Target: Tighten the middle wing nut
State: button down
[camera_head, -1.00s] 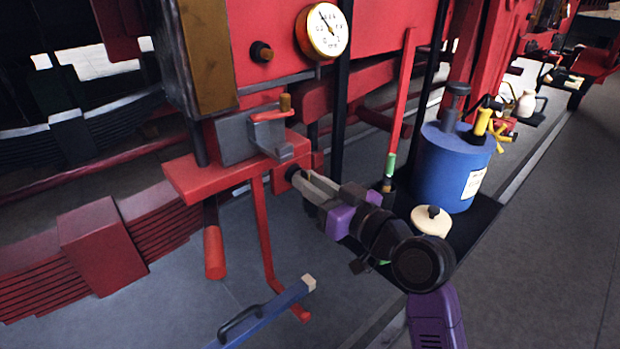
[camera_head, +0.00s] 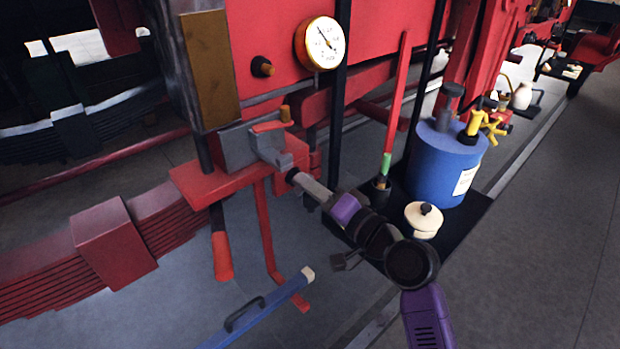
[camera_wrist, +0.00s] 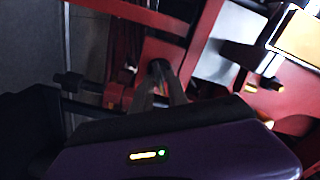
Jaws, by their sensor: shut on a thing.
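My gripper (camera_head: 293,177) reaches in from the lower right to the end of the red bracket (camera_head: 225,183). Its fingers are shut on a small dark piece, which I take as the middle wing nut (camera_wrist: 158,68). The fingers cover most of it, and its wings cannot be made out. In the head view one finger hides the other. In the wrist view the two fingers close in around the dark piece, in front of a red face.
A grey vise-like block (camera_head: 240,148) sits on the bracket just above my gripper. A pressure gauge (camera_head: 322,43) is on the red wall. A black tray (camera_head: 468,213) with a blue canister (camera_head: 440,170) and a cream pot (camera_head: 424,220) stands right. A blue bar (camera_head: 262,318) is below.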

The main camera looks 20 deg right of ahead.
jog(key=m+p, duration=0.2)
jog(key=m, duration=0.2)
jog(key=shift+d+f+m, duration=0.1)
jog(key=shift+m, duration=0.3)
dwell(1.0)
jog(key=c, duration=1.6)
grip_release()
jog(key=shift+o, duration=0.2)
jog(key=b+v, duration=0.1)
jog(key=v, duration=0.6)
jog(key=shift+s+b, duration=0.3)
jog(key=shift+s, duration=0.05)
